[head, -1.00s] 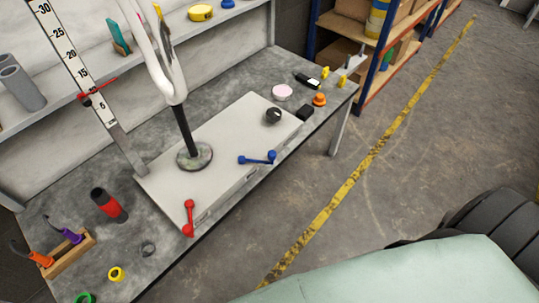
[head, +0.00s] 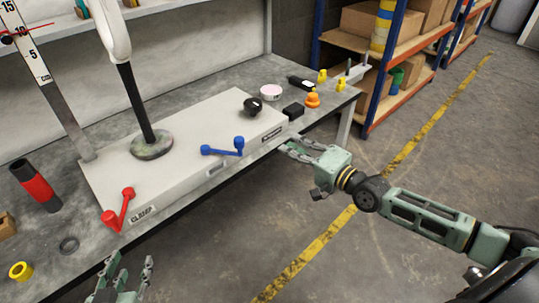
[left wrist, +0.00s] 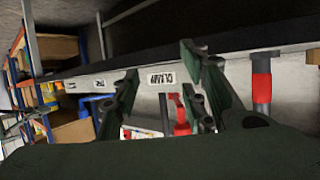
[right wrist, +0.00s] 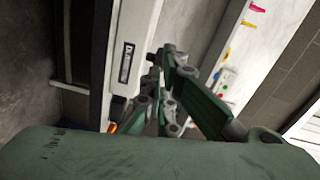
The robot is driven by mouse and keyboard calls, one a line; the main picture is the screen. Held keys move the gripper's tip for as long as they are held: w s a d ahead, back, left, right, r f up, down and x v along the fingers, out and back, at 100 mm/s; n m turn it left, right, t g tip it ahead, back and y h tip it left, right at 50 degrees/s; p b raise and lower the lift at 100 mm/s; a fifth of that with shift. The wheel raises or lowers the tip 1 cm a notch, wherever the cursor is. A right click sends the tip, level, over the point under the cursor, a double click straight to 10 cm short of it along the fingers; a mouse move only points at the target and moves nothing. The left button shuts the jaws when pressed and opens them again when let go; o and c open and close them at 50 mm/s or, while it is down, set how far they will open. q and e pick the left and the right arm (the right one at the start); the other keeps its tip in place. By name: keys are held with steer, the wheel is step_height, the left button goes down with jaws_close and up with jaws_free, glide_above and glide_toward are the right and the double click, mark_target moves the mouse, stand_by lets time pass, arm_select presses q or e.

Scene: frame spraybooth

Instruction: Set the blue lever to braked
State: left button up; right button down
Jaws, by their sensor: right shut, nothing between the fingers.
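The blue lever (head: 222,151) lies low along the front edge of the pale raised panel (head: 200,121) on the bench, a blue knob at each end. Pale labels sit on the panel's front face; those by the blue lever are too small to read. My right gripper (head: 288,148) is shut and empty, right of the blue lever and apart from it, by the panel's front right corner. My left gripper (head: 130,272) is open and empty at the bottom, below the red lever (head: 120,208). The red lever also shows between its fingers in the left wrist view (left wrist: 181,113).
A black knob (head: 253,105) and a black post (head: 135,105) stand on the panel. A pink-topped disc (head: 271,91), black box (head: 293,110) and orange button (head: 312,100) sit right of it. Shelving (head: 385,85) stands at the back right. The floor in front is open.

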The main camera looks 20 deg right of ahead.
arm_select(q)
step_height(320, 180, up, 10)
steer(key=d+t+h+b, duration=0.1)
steer(key=d+t+b, duration=0.1)
steer(key=t, duration=0.3)
arm_select(e)
steer(key=w+a+r+y, duration=0.1)
steer(key=w+a+r, duration=0.2)
steer(key=w+a, duration=0.45)
arm_select(q)
steer(key=s+a+f+g+p, duration=0.1)
steer(key=s+f+g, duration=0.1)
steer(key=f, duration=0.3)
steer(key=s+a+f+g+y+p, duration=0.1)
steer(key=s+a+f+g, duration=0.1)
steer(key=f+g, duration=0.3)
steer(key=shift+f+y, duration=0.3)
steer(key=shift+f, duration=0.3)
arm_select(e)
steer(key=shift+s+a+f+m, duration=0.15)
steer(key=shift+s+a+m, duration=0.05)
steer(key=shift+s, duration=0.3)
steer(key=shift+s+a+f+m, duration=0.15)
steer(key=shift+s+m, duration=0.05)
steer(key=shift+s, duration=0.3)
arm_select(q)
steer(key=shift+s+p, duration=0.15)
steer(key=shift+p, duration=0.15)
